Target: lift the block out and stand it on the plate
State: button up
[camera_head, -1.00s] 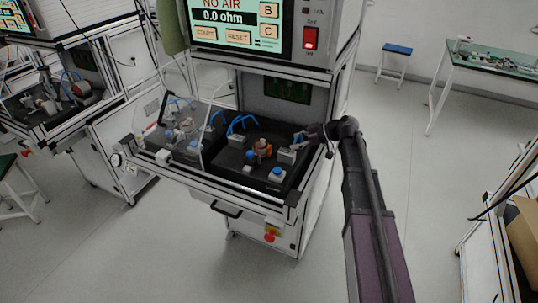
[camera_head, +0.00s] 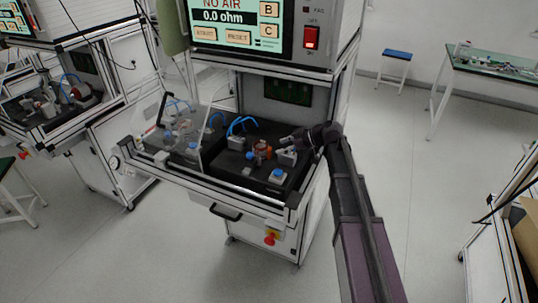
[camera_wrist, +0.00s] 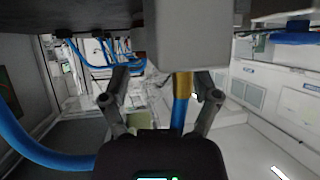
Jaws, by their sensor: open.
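In the head view my gripper (camera_head: 290,141) is at the right side of the black fixture bed (camera_head: 240,175), just above a grey block (camera_head: 287,158). A copper-orange part (camera_head: 262,150), stator-like, sits upright on the bed to the left of the gripper. In the wrist view my gripper (camera_wrist: 158,98) has its two fingers spread apart. A large pale grey block (camera_wrist: 187,35) fills the top centre, with a brass and blue rod (camera_wrist: 181,100) extending from it between the fingers. I cannot tell which block or plate the task means.
More grey blocks, one with a blue top (camera_head: 277,176), stand on the bed. A clear guard (camera_head: 185,130) covers its left part. Blue hoses (camera_head: 240,124) arch at the back. The tester cabinet (camera_head: 262,58) overhangs the bed. Open floor lies to the right.

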aim_at(271, 149)
jog(key=shift+b+x, duration=0.75)
jog(key=shift+x, duration=1.1)
jog(key=shift+w, duration=0.1)
jog(key=c, duration=0.9)
